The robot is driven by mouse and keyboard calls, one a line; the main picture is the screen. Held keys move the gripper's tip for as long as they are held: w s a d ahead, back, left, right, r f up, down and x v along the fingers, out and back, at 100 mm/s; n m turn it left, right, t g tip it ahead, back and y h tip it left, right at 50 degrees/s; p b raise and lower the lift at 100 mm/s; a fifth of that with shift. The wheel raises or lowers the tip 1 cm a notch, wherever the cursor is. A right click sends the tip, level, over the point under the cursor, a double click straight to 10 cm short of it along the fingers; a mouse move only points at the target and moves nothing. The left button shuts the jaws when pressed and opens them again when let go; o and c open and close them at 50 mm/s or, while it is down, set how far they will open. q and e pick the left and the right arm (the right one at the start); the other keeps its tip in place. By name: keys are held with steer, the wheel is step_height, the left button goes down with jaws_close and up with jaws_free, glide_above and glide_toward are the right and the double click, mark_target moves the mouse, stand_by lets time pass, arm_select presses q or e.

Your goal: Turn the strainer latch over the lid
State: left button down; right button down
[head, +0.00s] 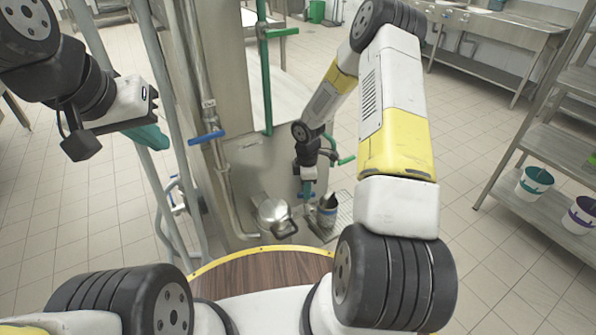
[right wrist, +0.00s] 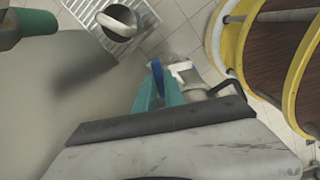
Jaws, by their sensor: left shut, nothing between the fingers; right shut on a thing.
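In the head view, a silver round vessel with a lid (head: 272,211), which looks like the strainer, stands low by the steel panel, with a dark handle at its front. My right gripper (head: 307,190) is just right of it, shut on a small blue piece (head: 306,196), which may be the latch. In the right wrist view the blue piece (right wrist: 157,76) sits between the teal fingertips (right wrist: 158,85), beside a pale metal bracket (right wrist: 181,68). My gripper body hides most of the vessel there. My left gripper (head: 150,136) is shut and empty at upper left, far from the strainer.
A metal cup (head: 327,210) stands on a grate right of my right gripper; it also shows in the right wrist view (right wrist: 121,22). A pipe with a blue valve handle (head: 206,137) rises left of the strainer. A shelf with buckets (head: 535,183) stands at right.

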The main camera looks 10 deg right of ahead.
steer(key=m, duration=1.2)
steer(key=shift+m, duration=0.4)
stand_by(0.3)
steer(key=c, duration=1.5)
jaws_free()
steer(key=shift+o, duration=0.3)
steer(key=shift+r, duration=0.1)
step_height(320, 180, up, 8)
steer(key=shift+f, duration=0.15)
